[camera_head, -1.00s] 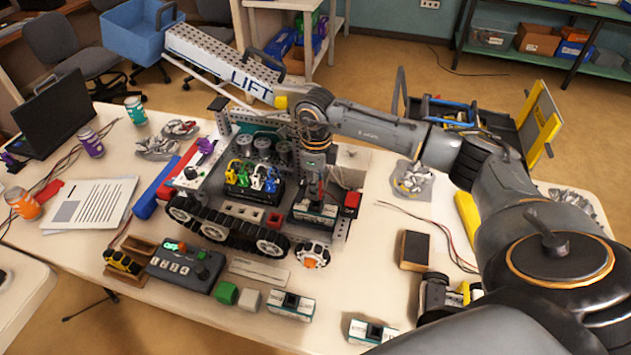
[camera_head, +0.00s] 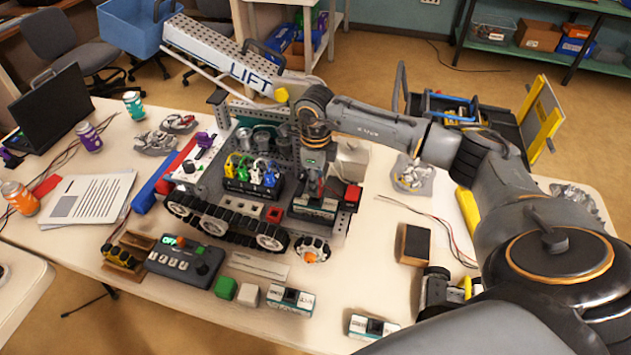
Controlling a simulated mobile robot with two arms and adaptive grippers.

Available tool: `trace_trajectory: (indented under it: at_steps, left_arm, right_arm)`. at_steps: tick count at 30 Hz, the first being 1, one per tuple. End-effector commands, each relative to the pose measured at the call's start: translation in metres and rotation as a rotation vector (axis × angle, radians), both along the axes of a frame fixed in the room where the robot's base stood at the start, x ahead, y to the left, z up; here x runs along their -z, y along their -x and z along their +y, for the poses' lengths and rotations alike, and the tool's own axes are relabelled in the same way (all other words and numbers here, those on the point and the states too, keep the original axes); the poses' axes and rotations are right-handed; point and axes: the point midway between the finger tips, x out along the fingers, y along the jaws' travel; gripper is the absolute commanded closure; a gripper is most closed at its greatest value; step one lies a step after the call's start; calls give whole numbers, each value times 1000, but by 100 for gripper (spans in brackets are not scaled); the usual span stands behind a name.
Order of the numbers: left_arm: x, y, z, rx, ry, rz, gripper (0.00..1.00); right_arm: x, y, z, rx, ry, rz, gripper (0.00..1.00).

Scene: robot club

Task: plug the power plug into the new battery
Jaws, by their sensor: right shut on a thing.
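The tracked robot (camera_head: 262,235) stands on the table. A battery (camera_head: 316,206) with white, teal and black sides sits in its front right bay. My right gripper (camera_head: 312,186) points down just above this battery. It is shut on a small dark thing, seemingly the power plug, mostly hidden by the fingers. I cannot tell whether the plug touches the battery's socket. Two similar batteries lie on the table in front, one near the middle (camera_head: 290,300) and one further right (camera_head: 373,327). My left gripper is out of view.
A grey control box (camera_head: 184,262) and green (camera_head: 225,288) and white blocks lie before the robot. The robot's LIFT arm (camera_head: 225,62) rises behind my gripper. A red block (camera_head: 351,197) sits right of the bay. A dark block (camera_head: 415,245) and loose wires lie further right.

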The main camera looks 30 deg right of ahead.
Motion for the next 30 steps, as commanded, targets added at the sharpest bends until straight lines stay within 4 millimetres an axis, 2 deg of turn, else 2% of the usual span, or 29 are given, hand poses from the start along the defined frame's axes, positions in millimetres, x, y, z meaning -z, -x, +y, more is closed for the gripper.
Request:
trace_trajectory:
  at_steps: [30]
  left_arm:
    - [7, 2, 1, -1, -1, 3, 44]
  right_arm:
    - [2, 0, 0, 0, 0, 0, 100]
